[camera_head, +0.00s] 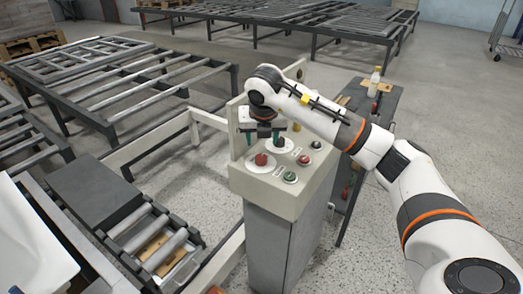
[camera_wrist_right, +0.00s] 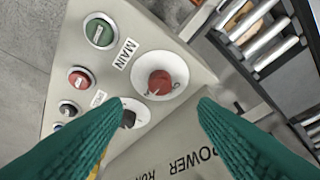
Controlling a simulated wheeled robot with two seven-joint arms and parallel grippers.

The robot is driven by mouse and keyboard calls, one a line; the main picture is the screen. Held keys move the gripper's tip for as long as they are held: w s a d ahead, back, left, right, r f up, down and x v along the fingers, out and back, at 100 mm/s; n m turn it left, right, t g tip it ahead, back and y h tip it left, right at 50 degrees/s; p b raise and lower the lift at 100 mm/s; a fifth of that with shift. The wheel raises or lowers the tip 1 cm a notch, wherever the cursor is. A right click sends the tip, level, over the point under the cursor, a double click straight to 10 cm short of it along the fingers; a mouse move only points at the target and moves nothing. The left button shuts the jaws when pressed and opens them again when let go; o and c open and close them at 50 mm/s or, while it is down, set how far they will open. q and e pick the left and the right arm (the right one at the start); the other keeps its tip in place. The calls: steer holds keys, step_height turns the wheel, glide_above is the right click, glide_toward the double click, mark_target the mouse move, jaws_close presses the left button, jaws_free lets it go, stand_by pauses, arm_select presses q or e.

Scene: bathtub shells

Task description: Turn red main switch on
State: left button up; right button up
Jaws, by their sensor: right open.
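The red main switch (camera_head: 261,160) is a round red knob on a white disc on the sloped top of the control box (camera_head: 262,184). In the right wrist view the red knob (camera_wrist_right: 160,83) sits near the middle, near the label MAIN (camera_wrist_right: 125,53). My right gripper (camera_head: 262,138) is above the panel, just behind the knob in the head view. Its two green fingers (camera_wrist_right: 152,106) are spread wide, with nothing between them, and appear apart from the knob. My left gripper is in neither view.
A black switch (camera_head: 279,144) sits close beside the red knob. Red (camera_head: 304,160) and green (camera_head: 290,177) buttons are on the panel's right. A roller conveyor (camera_head: 150,240) stands at left. A dark table (camera_head: 384,103) with a bottle (camera_head: 374,80) is behind the box.

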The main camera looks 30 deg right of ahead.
steer(key=shift+v, duration=1.3)
